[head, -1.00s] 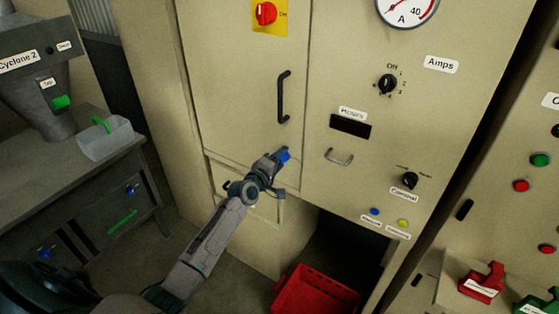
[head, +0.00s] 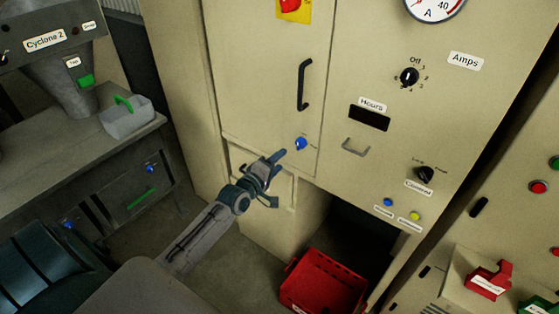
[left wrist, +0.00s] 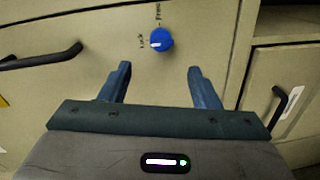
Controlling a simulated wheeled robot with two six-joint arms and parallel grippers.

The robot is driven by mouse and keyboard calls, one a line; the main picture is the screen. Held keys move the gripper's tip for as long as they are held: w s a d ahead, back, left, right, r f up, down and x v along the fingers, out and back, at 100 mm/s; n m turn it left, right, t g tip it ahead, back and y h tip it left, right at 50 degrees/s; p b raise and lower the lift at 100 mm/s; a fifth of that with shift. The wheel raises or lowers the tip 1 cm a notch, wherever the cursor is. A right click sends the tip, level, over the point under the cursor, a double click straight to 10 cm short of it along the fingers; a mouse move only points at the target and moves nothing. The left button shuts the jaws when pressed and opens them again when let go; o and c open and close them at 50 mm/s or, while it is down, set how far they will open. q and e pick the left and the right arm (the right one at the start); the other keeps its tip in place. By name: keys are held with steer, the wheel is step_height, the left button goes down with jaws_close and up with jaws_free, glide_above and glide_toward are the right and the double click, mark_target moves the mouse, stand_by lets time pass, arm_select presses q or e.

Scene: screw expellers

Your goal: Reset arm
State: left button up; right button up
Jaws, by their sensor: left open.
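My left gripper (head: 273,173) is open and empty in front of the beige cabinet, just below and left of a blue knob (head: 301,143). In the left wrist view the two fingers (left wrist: 157,85) are spread apart. The blue knob (left wrist: 161,39) is beyond them, clear of the fingertips. My right gripper does not show in either view.
The beige cabinet door (head: 250,80) has a black handle (head: 304,85). A red crate (head: 323,282) stands in the opening at the cabinet's bottom. A bench (head: 60,165) with a grey green-handled container (head: 127,117) is at left. Floor between them looks clear.

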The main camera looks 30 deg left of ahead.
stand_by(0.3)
arm_select(q)
steer(key=s+f+m+g+y+b, duration=0.1)
steer(key=s+f+m+g, duration=0.15)
steer(key=s+f, duration=0.75)
steer(key=s+a+f+m+g+y+b, duration=0.1)
steer(key=s+f+m+g+b, duration=0.15)
steer(key=f, duration=1.55)
steer(key=s+f+m+g, duration=0.25)
steer(key=s+f, duration=0.45)
steer(key=f, duration=0.6)
steer(key=s+d+f+m+g+b, duration=0.1)
steer(key=s+d+f+m+g, duration=0.1)
steer(key=s+f, duration=0.5)
steer(key=s+d+f+m+g+b, duration=0.1)
steer(key=s+f, duration=0.6)
steer(key=s, duration=0.9)
steer(key=s+d+f+m+g+b, duration=0.1)
steer(key=s+d+f+m+g, duration=0.3)
steer(key=s+f, duration=0.3)
steer(key=s+m+g, duration=0.1)
steer(key=s, duration=0.4)
steer(key=shift+s+f, duration=0.15)
steer(key=shift+s, duration=0.1)
steer(key=shift+g, duration=0.25)
